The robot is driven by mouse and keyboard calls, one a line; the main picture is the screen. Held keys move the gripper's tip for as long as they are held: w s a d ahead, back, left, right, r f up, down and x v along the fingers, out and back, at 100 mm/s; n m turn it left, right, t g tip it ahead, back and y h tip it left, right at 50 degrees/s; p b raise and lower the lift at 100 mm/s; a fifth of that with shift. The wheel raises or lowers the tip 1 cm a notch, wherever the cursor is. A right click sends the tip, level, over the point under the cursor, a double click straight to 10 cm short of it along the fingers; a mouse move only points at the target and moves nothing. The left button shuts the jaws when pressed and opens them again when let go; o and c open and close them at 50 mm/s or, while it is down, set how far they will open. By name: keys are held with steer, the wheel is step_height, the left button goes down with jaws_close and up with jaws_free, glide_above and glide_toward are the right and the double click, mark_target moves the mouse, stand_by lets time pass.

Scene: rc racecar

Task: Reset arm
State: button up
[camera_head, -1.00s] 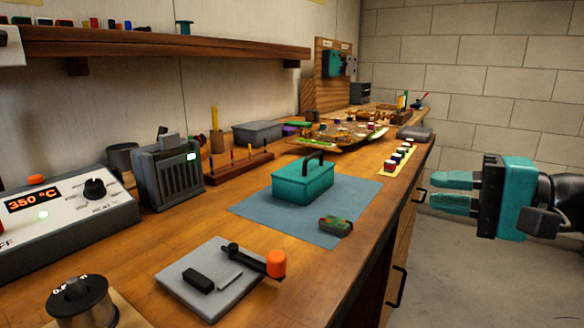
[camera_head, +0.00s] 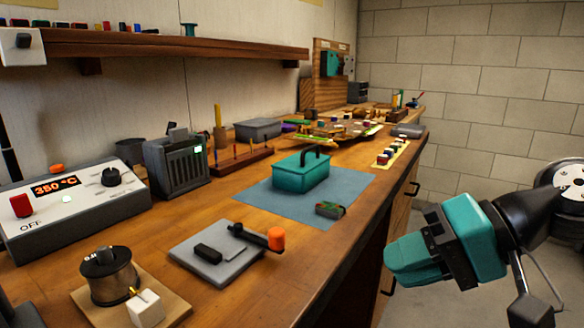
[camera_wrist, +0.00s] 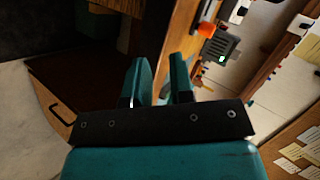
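My gripper (camera_head: 392,262) is teal and black and hangs at the right in the head view, beside the workbench (camera_head: 330,205) and off its front edge. In the wrist view its two teal fingers (camera_wrist: 158,66) stand apart with an empty gap between them. My arm reaches in from the right edge of the head view. The gripper touches nothing that I can see.
The bench holds a teal box with a handle (camera_head: 301,178) on a blue mat (camera_head: 255,212), a grey plate with an orange-knobbed lever (camera_head: 205,262), a 350 °C heat station (camera_head: 75,205) and a wire spool (camera_head: 110,280). Open floor (camera_head: 440,215) lies right of the bench.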

steer(key=s+f+n+g+h, duration=0.3)
steer(key=s+n+h, duration=0.3)
steer(key=s, duration=0.3)
step_height(320, 180, up, 19)
steer(key=d+p, duration=0.1)
steer(key=p, duration=1.8)
steer(key=shift+d+n+h, duration=0.15)
steer(key=shift+n+h, duration=0.15)
steer(key=shift+h, duration=0.1)
steer(key=shift+f, duration=0.1)
